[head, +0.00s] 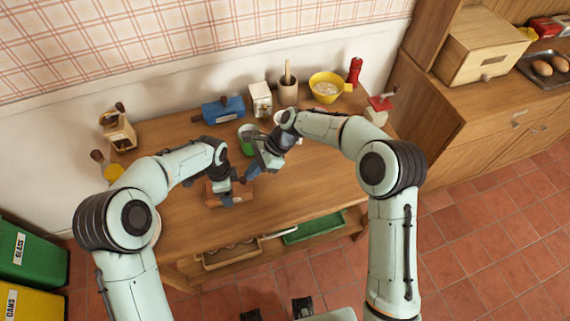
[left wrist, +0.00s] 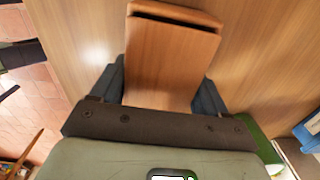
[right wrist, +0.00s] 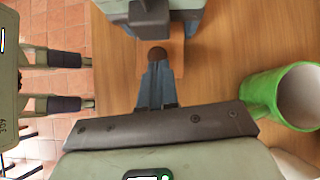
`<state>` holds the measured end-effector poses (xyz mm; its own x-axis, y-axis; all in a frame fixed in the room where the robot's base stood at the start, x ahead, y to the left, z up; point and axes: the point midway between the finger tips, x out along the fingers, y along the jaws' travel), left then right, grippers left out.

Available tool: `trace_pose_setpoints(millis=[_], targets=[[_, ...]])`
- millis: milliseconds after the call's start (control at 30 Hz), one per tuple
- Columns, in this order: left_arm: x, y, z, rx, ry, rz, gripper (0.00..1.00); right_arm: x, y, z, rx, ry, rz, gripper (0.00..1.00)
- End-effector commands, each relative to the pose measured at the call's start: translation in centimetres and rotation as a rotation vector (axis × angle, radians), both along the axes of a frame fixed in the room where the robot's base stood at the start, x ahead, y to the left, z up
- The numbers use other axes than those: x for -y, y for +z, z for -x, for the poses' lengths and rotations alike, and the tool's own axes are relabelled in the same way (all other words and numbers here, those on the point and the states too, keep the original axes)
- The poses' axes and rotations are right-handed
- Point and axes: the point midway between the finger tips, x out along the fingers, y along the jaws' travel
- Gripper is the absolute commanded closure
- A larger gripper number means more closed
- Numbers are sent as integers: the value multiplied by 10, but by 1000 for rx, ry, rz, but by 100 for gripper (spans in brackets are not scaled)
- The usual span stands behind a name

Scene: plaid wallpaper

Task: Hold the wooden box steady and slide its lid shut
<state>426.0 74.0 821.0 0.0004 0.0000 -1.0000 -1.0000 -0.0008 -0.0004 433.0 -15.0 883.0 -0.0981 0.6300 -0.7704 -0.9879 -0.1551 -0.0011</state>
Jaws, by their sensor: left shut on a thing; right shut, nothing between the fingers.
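The wooden box (head: 213,195) is orange-brown and stands on the table. My left gripper (head: 229,195) is shut on it, with a finger on either side in the left wrist view (left wrist: 158,88). There the lid (left wrist: 170,55) covers most of the top, and a dark gap shows at the far end. In the right wrist view, a round dark knob (right wrist: 158,54) is at the tips of my right gripper (right wrist: 158,68), which is shut and empty. Whether the tips touch the knob I cannot tell. The left gripper hides part of the box.
A green mug (right wrist: 270,100) stands right beside my right gripper. Behind are a blue device (head: 223,110), a white grinder (head: 261,101), a mortar (head: 287,88) and a yellow bowl (head: 327,87). The table (head: 320,175) is bare at front right.

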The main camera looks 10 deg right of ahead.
Motion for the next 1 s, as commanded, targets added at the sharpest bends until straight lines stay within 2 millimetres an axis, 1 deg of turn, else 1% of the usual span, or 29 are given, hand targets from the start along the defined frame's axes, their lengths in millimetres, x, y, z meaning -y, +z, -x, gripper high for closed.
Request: trace_pose_setpoints(millis=[33, 133, 433, 533, 667, 767, 800, 1000], targets=[[1, 1, 0, 2, -1, 3, 62, -6, -1, 1, -2, 3, 0, 100], [1, 1, 0, 2, -1, 3, 62, -10, -1, 1, -2, 2, 0, 100], [3, 1, 0, 3, -2, 5, 62, -11, -1, 1, -4, 2, -1, 100], [3, 1, 0, 3, -3, 5, 62, -8, -1, 1, -3, 1, -1, 100], [3, 1, 0, 3, -2, 5, 62, 9, 2, -3, -2, -4, 1, 100], [2, 1, 0, 3, -2, 3, 62, 29, 7, -6, 0, -7, 2, 100], [2, 1, 0, 2, -1, 3, 62, 36, 12, -8, 3, -6, 2, 100], [1, 1, 0, 2, -1, 2, 62, 65, 50, -12, 4, -5, 2, 100]])
